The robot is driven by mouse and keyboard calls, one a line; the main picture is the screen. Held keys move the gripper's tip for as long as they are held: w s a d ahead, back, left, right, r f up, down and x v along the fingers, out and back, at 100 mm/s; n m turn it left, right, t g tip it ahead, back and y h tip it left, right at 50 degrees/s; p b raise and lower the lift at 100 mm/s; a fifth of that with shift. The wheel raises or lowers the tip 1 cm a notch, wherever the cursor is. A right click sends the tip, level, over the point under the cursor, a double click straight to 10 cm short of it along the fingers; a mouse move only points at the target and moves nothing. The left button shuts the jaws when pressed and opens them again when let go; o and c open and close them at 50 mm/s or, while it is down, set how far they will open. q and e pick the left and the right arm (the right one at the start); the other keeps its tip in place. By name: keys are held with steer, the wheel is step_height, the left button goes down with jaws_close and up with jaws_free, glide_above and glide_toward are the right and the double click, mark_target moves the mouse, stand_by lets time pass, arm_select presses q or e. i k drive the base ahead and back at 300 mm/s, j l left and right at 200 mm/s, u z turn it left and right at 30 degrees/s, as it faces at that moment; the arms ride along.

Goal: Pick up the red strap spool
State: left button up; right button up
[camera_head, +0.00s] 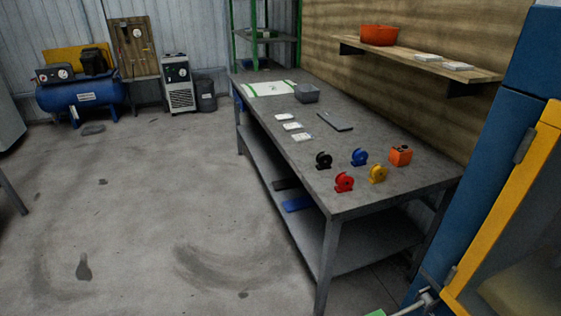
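The red strap spool (344,182) stands upright on the grey workbench (400,193), close to the bench's near front corner. A yellow spool (377,174) is just to its right, a black spool (323,160) is behind it to the left, and a blue spool (359,157) is behind it. The red spool is fully visible and nothing holds it.
An orange box-like item (400,155) stands right of the spools. White packets (292,126) and a dark flat item (335,121) lie farther back. A wall shelf (430,63) overhangs the bench's far side. A blue and yellow cabinet (510,190) stands right. The floor left is mostly clear.

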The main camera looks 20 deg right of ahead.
mark_target(345, 181)
steer(key=i, duration=0.75)
steer(key=i+j+z, duration=0.1)
steer(key=i, duration=0.65)
steer(key=i+z, duration=0.35)
steer(key=z, duration=0.15)
steer(key=i+j+z, duration=0.2)
steer(key=i+z, duration=0.25)
steer(key=i+j+z, duration=0.2)
steer(key=z, duration=0.3)
steer(key=j, duration=0.1)
